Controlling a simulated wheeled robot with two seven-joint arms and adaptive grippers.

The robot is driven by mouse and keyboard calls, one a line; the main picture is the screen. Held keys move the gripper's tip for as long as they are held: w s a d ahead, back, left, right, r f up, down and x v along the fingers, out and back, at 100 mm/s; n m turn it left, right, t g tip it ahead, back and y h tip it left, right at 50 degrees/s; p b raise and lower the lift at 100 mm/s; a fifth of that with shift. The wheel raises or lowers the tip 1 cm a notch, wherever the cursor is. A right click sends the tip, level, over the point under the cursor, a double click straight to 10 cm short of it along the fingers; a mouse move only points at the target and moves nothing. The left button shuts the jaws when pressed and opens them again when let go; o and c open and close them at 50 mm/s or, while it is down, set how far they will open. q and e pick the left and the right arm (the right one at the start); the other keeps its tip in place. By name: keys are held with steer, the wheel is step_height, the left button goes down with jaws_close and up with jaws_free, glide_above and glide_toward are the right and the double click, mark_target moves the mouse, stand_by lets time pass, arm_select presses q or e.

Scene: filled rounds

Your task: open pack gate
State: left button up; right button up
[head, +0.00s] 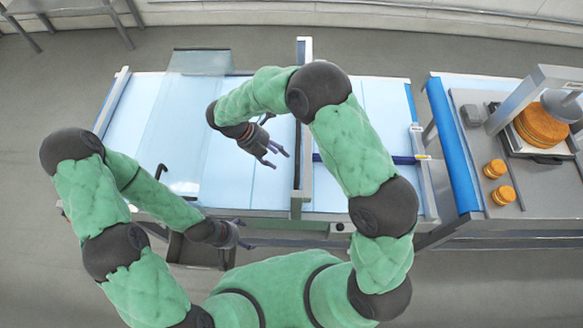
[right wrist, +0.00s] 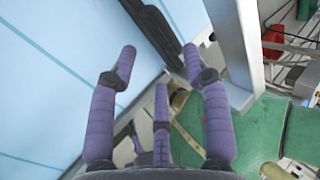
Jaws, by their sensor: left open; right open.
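A dark blue bar (head: 385,159), which looks like the pack gate, lies across the pale blue belt (head: 355,105) right of a grey upright frame (head: 303,120). Its right end meets the side rail near a small white block (head: 417,138). My right gripper (head: 275,153) is open and empty over the belt, just left of the frame and apart from the bar. In the right wrist view its fingers (right wrist: 160,65) have nothing between them, with a dark strip and a grey post beyond. My left gripper (head: 240,236) is open and low, near the belt's front edge.
A clear panel (head: 200,62) stands at the belt's back left. On the right, a side table (head: 480,195) carries orange-brown rounds (head: 502,195) and a machine with a larger round stack (head: 540,125). A dark bin (head: 190,250) sits below the front edge.

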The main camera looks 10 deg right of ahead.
steer(key=x, duration=0.9)
jaws_close()
